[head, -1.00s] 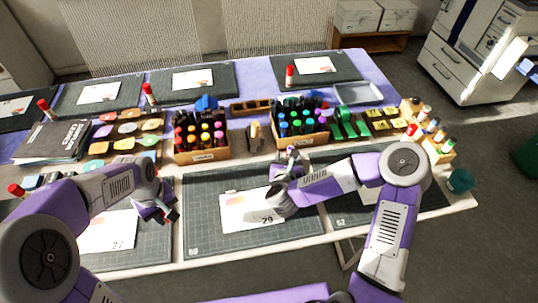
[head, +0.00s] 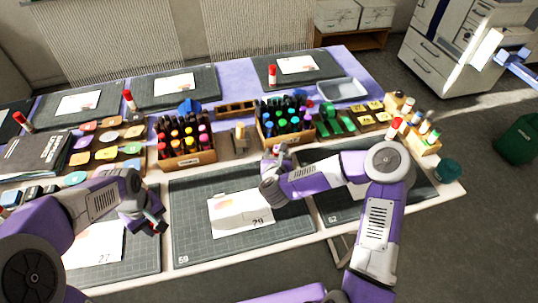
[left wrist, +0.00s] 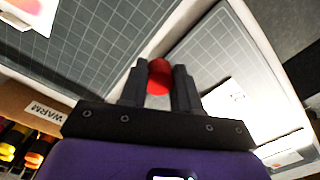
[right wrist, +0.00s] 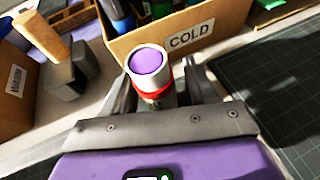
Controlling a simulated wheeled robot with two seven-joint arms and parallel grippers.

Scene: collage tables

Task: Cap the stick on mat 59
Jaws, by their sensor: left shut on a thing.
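I cannot tell whether the stick's base touches anything. My left gripper (head: 160,230) is over the front left, by mat 59's left edge, shut on a red cap (left wrist: 159,78). The cap is between its fingertips in the left wrist view.
A white card (head: 240,213) lies on mat 59. Mat 62 (head: 410,190) is to the right. The warm box (head: 187,158) and cold box (head: 285,137) of sticks stand behind. Other red-capped sticks (head: 272,77) stand on the far mats. The front of mat 59 is clear.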

